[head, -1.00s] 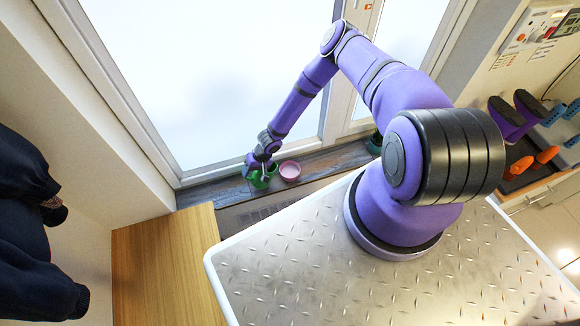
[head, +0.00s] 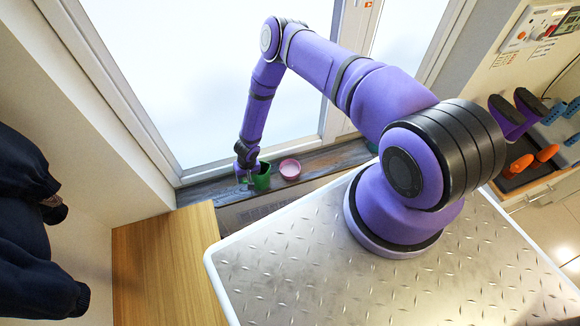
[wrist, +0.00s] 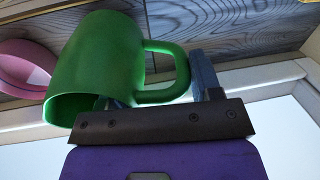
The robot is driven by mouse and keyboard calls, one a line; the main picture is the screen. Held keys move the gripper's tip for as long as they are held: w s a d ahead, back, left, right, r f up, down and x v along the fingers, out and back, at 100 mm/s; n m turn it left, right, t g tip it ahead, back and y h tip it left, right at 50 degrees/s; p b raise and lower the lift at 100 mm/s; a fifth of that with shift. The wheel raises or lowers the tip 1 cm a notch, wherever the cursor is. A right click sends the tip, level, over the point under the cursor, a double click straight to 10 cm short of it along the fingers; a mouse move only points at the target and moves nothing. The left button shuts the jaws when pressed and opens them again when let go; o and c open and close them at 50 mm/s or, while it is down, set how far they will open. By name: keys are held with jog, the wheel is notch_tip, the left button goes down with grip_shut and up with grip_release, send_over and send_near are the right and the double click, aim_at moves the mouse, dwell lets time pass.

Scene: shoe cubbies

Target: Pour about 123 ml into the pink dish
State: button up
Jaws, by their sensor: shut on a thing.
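A green mug (head: 262,179) is held by my gripper (head: 247,174) at the window sill, just left of the pink dish. In the wrist view the green mug (wrist: 105,65) has its handle at my gripper's fingers (wrist: 160,92). The mug looks roughly upright in the head view, with its dark mouth upward; any slight tilt is hard to judge. Its contents are hidden. The pink dish (head: 290,170) stands on the sill to the right, apart from the mug. It shows partly in the wrist view (wrist: 22,68). I cannot tell whether it holds liquid.
The grey wooden sill (head: 330,161) runs below the large window (head: 215,80). A wooden surface (head: 160,265) lies to the front left. Dark clothes (head: 30,230) hang at far left.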

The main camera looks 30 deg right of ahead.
jog(key=shift+a+f+h+p, duration=0.4)
jog(key=shift+h, duration=0.2)
jog(key=shift+w, duration=0.15)
